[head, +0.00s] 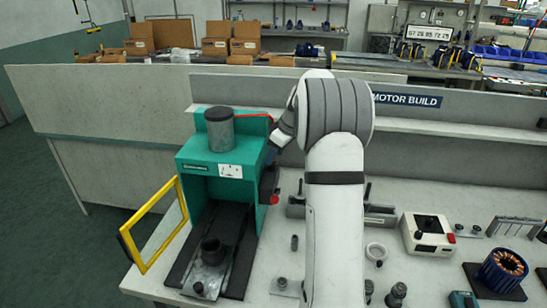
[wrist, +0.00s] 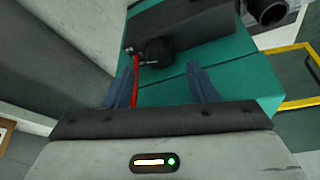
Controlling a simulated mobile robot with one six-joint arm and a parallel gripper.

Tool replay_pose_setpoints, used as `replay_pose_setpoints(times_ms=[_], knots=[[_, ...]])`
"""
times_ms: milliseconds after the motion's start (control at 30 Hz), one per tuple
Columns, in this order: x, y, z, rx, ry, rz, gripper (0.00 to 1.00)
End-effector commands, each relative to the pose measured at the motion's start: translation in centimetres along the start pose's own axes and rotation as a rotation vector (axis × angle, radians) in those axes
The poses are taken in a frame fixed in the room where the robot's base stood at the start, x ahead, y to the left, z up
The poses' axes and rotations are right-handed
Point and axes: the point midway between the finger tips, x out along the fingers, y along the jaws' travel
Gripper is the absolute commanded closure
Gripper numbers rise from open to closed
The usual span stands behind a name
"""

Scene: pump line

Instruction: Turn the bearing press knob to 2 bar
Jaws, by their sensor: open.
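The bearing press (head: 208,158) is a teal machine at the left end of the bench, with a grey cylinder (head: 220,130) on top. In the wrist view its teal body (wrist: 240,75) fills the middle. A dark rounded part (wrist: 155,52), possibly the knob, lies just beyond my fingers; no pressure reading is legible. My gripper (wrist: 161,80) is open and empty, its two blue-grey fingers apart. A red hose (wrist: 134,88) runs beside the left finger.
A yellow guard frame (head: 152,222) sticks out at the press's left. A dark fitting (head: 212,250) stands in the press opening. To the right are a cream box with a red button (head: 428,234) and a copper-wound stator (head: 503,268). A low wall stands behind the press.

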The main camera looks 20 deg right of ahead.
Motion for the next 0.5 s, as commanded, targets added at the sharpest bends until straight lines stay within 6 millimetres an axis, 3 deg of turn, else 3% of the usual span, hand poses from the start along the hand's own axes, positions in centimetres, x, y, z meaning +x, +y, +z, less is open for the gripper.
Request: replay_pose_setpoints(times_ms=[33,200,500], knots=[[-1.2,0.1,-0.3,0.0,0.001,0.002,0.48],[-3.4,0.4,-0.6,0.001,0.0,0.0,0.48],[-3.9,0.4,-0.8,-0.003,-0.001,-0.003,0.48]])
